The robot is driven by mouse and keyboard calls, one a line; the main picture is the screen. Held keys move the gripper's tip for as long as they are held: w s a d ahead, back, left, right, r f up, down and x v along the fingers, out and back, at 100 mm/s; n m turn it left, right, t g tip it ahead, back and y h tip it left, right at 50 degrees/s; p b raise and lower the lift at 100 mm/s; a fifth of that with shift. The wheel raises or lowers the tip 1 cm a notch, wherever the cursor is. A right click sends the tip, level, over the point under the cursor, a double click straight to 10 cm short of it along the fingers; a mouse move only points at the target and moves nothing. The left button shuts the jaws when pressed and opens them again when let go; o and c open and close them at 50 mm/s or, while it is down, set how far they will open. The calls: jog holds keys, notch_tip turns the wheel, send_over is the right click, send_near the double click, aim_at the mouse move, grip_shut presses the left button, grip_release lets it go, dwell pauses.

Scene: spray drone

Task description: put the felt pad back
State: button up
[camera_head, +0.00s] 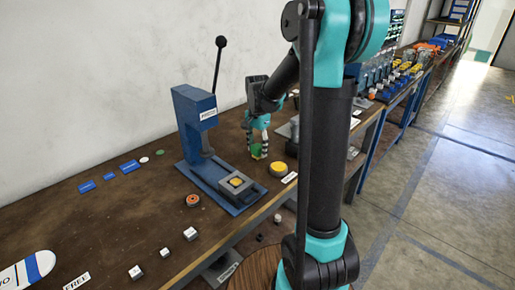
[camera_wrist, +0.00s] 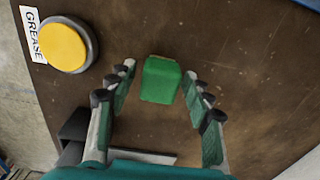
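A green block (camera_wrist: 160,80) stands on the brown bench, with a paler edge along its top; I cannot tell for sure whether it is the felt pad. In the head view the green block (camera_head: 256,152) shows just under my gripper (camera_head: 260,138). In the wrist view my gripper (camera_wrist: 159,76) is open, its fingers on either side of the green block with a gap at both sides. A small green disc (camera_head: 144,160) and a pale disc (camera_head: 160,152) lie near the wall; either is too small to identify.
A yellow-topped grease tin (camera_wrist: 64,44) with a GREASE label (camera_wrist: 33,34) is beside the block; it also shows in the head view (camera_head: 278,169). A blue lever press (camera_head: 198,125) stands left of my gripper. Blue pieces (camera_head: 130,166) and small white-topped blocks (camera_head: 190,234) lie further left.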

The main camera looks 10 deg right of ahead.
aim_at(258, 146)
notch_tip(258, 146, up, 12)
jog(key=shift+r, duration=0.15)
dwell(0.7)
